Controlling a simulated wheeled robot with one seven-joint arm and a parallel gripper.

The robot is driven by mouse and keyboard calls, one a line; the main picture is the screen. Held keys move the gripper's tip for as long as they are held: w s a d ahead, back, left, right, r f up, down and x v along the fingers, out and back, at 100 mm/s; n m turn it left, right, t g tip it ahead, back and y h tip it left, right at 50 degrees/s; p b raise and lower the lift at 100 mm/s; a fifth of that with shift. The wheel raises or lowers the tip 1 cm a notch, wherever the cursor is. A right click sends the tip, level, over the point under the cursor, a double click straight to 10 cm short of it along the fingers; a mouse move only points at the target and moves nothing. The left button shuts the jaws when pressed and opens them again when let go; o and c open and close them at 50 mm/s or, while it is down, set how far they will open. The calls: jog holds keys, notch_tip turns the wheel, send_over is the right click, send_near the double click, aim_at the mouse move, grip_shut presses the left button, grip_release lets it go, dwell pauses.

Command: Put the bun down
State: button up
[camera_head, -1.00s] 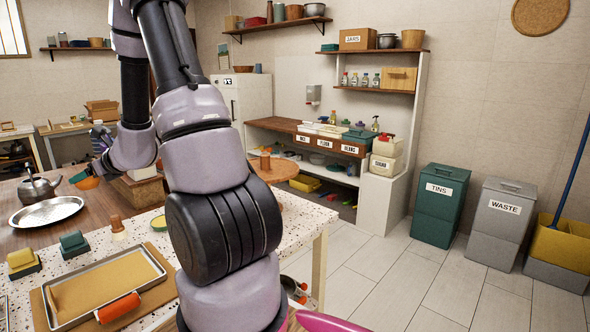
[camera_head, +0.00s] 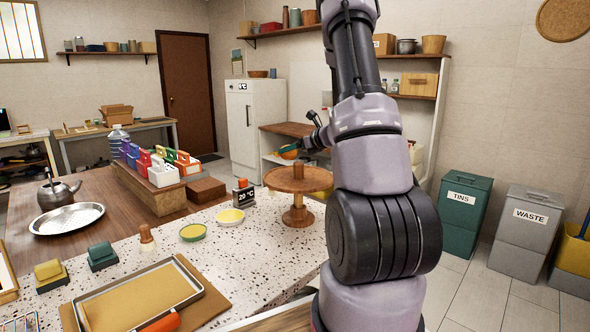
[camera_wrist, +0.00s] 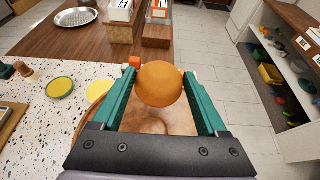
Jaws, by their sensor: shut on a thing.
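The bun (camera_wrist: 160,84) is a round orange-brown ball between the green fingers of my gripper (camera_wrist: 163,88) in the wrist view. My gripper is shut on it. In the head view the bun (camera_head: 289,152) shows small, held in the air, above the far part of the round wooden stand (camera_head: 284,182) in the picture. In the wrist view part of the wooden stand (camera_wrist: 150,125) shows below the bun and between the fingers. My arm covers what lies behind it at the right of the head view.
A crate of colourful cartons (camera_head: 150,185) stands behind.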

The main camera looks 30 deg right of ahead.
aim_at(297, 162)
jog(key=shift+a+f, duration=0.15)
jog(key=shift+f, duration=2.75)
jog(key=shift+f, duration=0.15)
jog(key=o, duration=1.3)
